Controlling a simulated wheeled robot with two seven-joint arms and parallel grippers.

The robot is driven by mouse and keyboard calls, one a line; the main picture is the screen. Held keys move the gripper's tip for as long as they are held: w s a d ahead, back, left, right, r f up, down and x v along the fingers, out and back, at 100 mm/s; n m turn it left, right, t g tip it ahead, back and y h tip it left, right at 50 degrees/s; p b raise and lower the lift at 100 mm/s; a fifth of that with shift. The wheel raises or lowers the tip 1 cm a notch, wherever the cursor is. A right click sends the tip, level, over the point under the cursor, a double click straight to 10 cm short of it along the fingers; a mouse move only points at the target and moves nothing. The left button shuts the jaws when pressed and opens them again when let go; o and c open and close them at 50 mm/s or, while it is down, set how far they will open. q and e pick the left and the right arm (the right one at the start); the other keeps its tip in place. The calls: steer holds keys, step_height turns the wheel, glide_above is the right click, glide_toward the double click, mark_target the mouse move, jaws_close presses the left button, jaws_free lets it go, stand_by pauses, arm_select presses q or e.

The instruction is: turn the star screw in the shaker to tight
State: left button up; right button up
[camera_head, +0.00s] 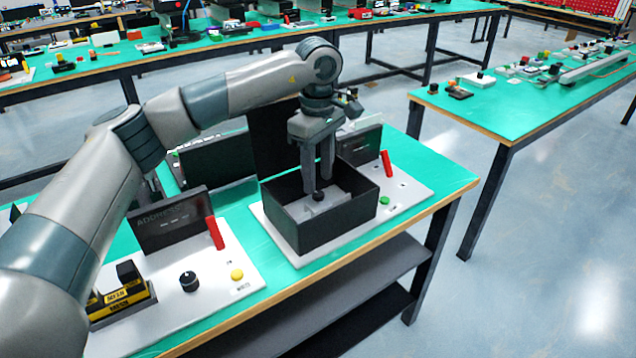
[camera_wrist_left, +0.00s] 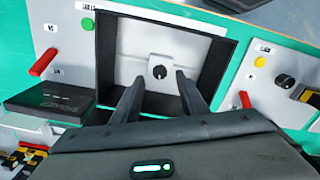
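The shaker is a black open box (camera_head: 362,209) on a white plate on the green table; its wall also shows in the wrist view (camera_wrist_left: 226,68). Inside, a small dark star screw (camera_wrist_left: 160,72) sits on a light grey block. In the head view the screw (camera_head: 318,197) shows just below the fingertips. My left gripper (camera_head: 318,186) points down into the box from above. In the wrist view its two fingers (camera_wrist_left: 156,80) are apart, with the screw showing in the gap between them. Whether a finger touches the screw cannot be told. My right gripper is not in view.
A red lever (camera_head: 387,163) and green button (camera_head: 384,200) are right of the box. The plate to the left carries another red lever (camera_head: 215,233), a black knob (camera_head: 189,281) and a yellow button (camera_head: 237,274). A dark panel (camera_head: 272,138) stands behind the box.

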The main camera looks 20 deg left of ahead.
mark_target(318, 193)
arm_select(q)
step_height(318, 193, up, 14)
steer(key=shift+r+b, duration=0.15)
steer(key=shift+b, duration=0.2)
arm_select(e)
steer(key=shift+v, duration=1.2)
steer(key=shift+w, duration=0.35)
